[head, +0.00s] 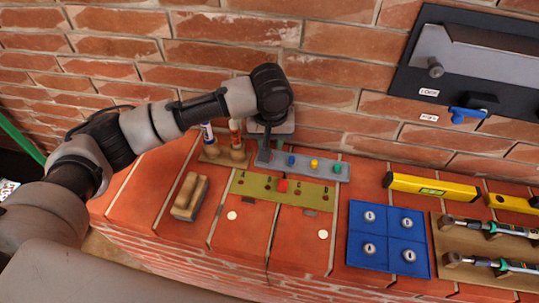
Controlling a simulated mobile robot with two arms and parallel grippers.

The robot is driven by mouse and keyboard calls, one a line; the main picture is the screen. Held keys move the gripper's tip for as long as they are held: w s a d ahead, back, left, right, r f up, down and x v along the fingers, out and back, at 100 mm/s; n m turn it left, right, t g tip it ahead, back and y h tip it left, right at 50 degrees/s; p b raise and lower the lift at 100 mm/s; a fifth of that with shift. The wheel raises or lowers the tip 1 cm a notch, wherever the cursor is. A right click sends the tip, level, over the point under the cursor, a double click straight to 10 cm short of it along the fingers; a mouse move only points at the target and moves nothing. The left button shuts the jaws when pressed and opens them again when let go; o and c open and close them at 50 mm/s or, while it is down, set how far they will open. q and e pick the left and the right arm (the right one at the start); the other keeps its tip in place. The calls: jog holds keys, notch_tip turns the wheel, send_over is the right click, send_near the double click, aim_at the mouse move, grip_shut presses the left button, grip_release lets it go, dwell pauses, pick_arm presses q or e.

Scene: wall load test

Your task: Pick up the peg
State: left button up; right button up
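A grey strip (303,173) lies on the brick ledge near the wall, with a blue peg (291,160), a yellow peg (314,164) and a green peg (337,168) upright in it. An olive board (253,186) marked with letters lies in front, with a red peg (283,185) in it near its middle. My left gripper (265,148) points down over the left end of the grey strip, left of the blue peg. Its fingers are mostly hidden by the wrist, so I cannot see their gap or anything between them. My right gripper is not in view.
A wooden block with a handle (189,196) and a wooden stand with upright tools (223,152) are on the left. A blue panel (389,238), yellow levels (432,187) and torque wrenches (490,266) are on the right. The brick wall rises close behind.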

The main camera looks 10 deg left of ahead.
pick_arm(q)
notch_tip(320, 180, down, 4)
jog(key=shift+s+a+r+p, duration=0.1)
jog(key=shift+s+a+p, duration=0.05)
jog(key=shift+p, duration=0.15)
jog(key=shift+f, duration=0.5)
grip_shut()
jog(key=shift+r, duration=0.1)
